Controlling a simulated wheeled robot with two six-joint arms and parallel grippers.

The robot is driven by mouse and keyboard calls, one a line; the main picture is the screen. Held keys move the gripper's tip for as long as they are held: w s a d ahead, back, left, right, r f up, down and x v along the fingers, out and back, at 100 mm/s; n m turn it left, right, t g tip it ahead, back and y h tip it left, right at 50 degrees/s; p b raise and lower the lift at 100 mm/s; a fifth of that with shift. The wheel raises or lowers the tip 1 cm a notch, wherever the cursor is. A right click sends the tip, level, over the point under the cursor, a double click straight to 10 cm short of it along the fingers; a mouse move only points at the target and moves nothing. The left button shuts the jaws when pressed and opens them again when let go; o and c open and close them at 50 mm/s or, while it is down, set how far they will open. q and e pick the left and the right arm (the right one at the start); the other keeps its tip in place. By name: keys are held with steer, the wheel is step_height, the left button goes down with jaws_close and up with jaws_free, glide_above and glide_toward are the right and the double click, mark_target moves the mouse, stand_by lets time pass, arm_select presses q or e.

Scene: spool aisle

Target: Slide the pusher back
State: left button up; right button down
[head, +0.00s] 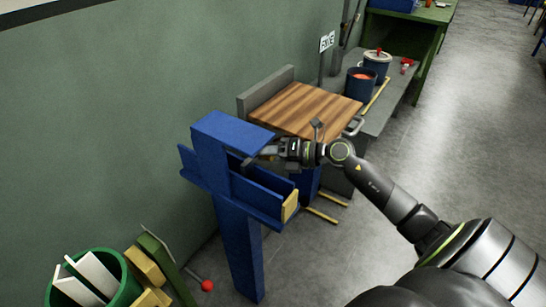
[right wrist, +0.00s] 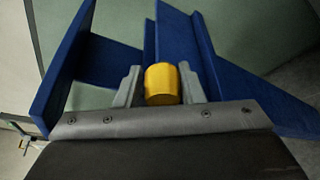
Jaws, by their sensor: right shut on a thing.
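A blue stand (head: 238,235) with a post, a top plate and a long trough (head: 262,205) stands by the green wall. My right gripper (head: 254,160) reaches in from the right, under the top plate and over the trough. In the right wrist view, my right gripper (right wrist: 160,88) is shut on a yellow round knob (right wrist: 161,82), which sits between its two grey fingers. This knob looks like the pusher's handle; the rest of the pusher is hidden. The trough's near right end has a yellow block (head: 290,206). My left gripper is not in view.
A wooden-topped bench (head: 303,108) stands just behind the stand, with a dark blue pot (head: 361,84) farther back. A green bin (head: 92,285) and a red ball (head: 207,286) are at the lower left. Grey floor is clear on the right.

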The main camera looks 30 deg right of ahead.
steer(key=w+a, duration=0.2)
steer(key=w, duration=0.4)
steer(key=shift+a+f, duration=0.2)
steer(key=shift+f, duration=0.1)
steer(key=c, duration=1.4)
jaws_free()
steer(key=o, duration=0.3)
steer(key=shift+w, duration=0.2)
steer(key=shift+o, duration=0.2)
steer(key=shift+s+r, duration=0.1)
steer(key=b+v, duration=0.1)
steer(key=v, duration=1.6)
steer(key=shift+d, duration=0.2)
